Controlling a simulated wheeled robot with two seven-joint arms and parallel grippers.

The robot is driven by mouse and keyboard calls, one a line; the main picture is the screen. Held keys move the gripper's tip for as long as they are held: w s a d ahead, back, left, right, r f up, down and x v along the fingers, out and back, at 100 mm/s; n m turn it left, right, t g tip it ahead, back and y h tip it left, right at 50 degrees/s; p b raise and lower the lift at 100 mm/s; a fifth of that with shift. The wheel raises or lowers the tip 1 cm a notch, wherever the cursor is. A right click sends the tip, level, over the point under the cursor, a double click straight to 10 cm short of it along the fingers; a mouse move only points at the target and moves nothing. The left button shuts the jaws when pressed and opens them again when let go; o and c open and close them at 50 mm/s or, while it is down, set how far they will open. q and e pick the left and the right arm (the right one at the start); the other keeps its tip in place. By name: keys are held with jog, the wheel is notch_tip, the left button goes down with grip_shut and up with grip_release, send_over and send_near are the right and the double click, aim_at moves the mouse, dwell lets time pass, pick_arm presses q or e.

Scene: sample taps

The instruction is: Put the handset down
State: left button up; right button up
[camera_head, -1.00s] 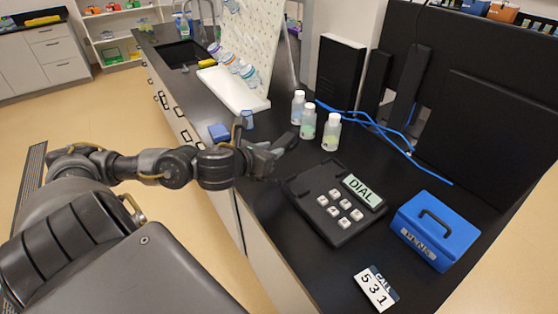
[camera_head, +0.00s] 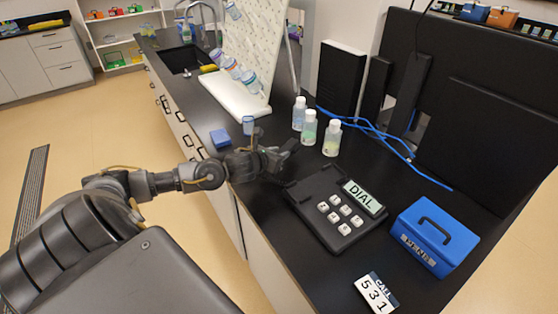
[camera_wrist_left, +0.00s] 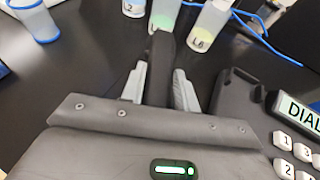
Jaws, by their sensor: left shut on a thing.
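My left gripper (camera_head: 268,160) is over the counter, just left of the phone base. In the left wrist view its two grey fingers (camera_wrist_left: 160,90) are shut on the black handset (camera_wrist_left: 162,58), a dark bar pointing away from the wrist. In the head view the handset is hard to separate from the dark gripper and counter. The black phone base (camera_head: 314,237) lies on the counter with several white keys and a DIAL label (camera_head: 362,197). Its keypad and raised left part also show in the left wrist view (camera_wrist_left: 238,100). My right gripper is not in view.
Several bottles (camera_head: 331,138) stand behind the phone base. A small blue-rimmed cup (camera_head: 248,126) and a blue block (camera_head: 220,138) are left of the gripper. Blue cables (camera_head: 405,155) cross the back.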

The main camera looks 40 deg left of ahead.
pick_arm(q)
jog(key=shift+w+a+f, duration=0.15)
jog(key=shift+w+f, duration=0.1)
jog(key=shift+f, duration=0.05)
notch_tip(320, 180, down, 2)
jog(key=shift+f+p, duration=0.15)
jog(key=shift+p, duration=0.55)
jog(key=shift+f, duration=0.3)
jog(key=shift+f, duration=0.15)
jog(key=o, duration=1.1)
jog(key=shift+c, duration=0.2)
